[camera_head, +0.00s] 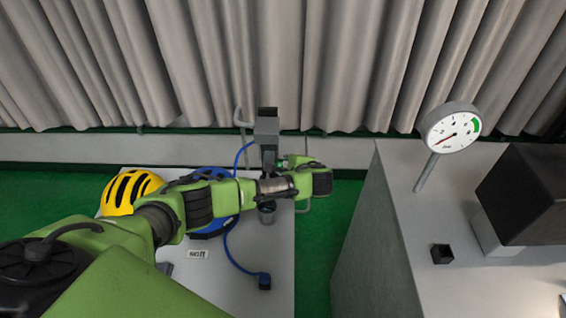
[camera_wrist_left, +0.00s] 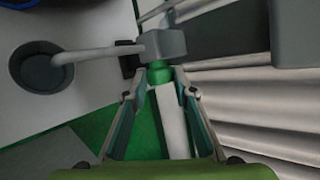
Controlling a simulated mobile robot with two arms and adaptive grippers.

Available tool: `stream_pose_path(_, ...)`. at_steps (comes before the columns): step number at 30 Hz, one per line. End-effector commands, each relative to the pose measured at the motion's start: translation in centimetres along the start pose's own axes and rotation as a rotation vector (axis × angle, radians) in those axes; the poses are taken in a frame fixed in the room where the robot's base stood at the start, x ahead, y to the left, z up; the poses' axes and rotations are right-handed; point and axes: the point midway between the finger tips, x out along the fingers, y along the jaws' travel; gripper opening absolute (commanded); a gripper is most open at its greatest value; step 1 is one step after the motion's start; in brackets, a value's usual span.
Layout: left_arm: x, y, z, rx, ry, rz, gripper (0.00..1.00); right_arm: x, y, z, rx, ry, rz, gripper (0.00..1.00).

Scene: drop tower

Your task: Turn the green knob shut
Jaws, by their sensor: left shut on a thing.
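The green knob (camera_wrist_left: 158,74) shows in the left wrist view as a small green piece on the end of a grey block (camera_wrist_left: 165,44). My left gripper (camera_wrist_left: 160,82) has its two fingertips on either side of the knob and is shut on it. The fingers partly cover the knob. In the head view my arm reaches across to a grey upright fitting (camera_head: 267,128), and my wrist hides most of the gripper there. Only a small bit of green shows beside the fitting. My right gripper is in neither view.
A yellow helmet (camera_head: 130,190) and a blue object with a blue cable (camera_head: 232,258) lie on the pale table (camera_head: 270,240) under my arm. A round gauge (camera_head: 450,128) stands on a grey cabinet (camera_head: 400,215) at right. Grey curtains (camera_head: 350,60) hang behind.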

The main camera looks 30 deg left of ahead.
Motion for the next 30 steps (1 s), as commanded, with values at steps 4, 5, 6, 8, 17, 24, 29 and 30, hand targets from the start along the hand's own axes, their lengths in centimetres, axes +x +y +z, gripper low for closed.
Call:
stream_pose_path(4, 0.3, 0.9, -0.3, -0.050, -0.018, -0.129, 0.04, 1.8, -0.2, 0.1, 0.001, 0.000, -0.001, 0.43)
stream_pose_path(5, 0.4, 1.0, -0.3, -0.060, -0.022, -0.156, 0.04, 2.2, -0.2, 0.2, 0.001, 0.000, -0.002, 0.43)
stream_pose_path(6, 0.5, 1.1, -0.4, -0.074, -0.026, -0.191, 0.04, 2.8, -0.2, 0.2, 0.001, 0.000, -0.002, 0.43)
stream_pose_path(8, 0.6, 1.3, -0.5, -0.095, -0.033, -0.243, 0.04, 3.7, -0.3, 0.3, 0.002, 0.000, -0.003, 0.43)
stream_pose_path(17, 0.9, 1.7, -0.6, -0.191, -0.068, -0.486, 0.04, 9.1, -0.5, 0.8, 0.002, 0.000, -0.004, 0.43)
stream_pose_path(24, 1.0, 1.7, -0.6, -0.249, -0.091, -0.638, 0.04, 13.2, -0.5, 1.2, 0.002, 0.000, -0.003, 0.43)
stream_pose_path(29, 1.0, 1.6, -0.5, -0.279, -0.101, -0.717, 0.04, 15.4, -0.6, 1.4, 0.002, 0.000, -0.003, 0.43)
stream_pose_path(30, 1.0, 1.6, -0.5, -0.285, -0.103, -0.734, 0.04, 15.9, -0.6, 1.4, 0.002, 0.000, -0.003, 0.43)
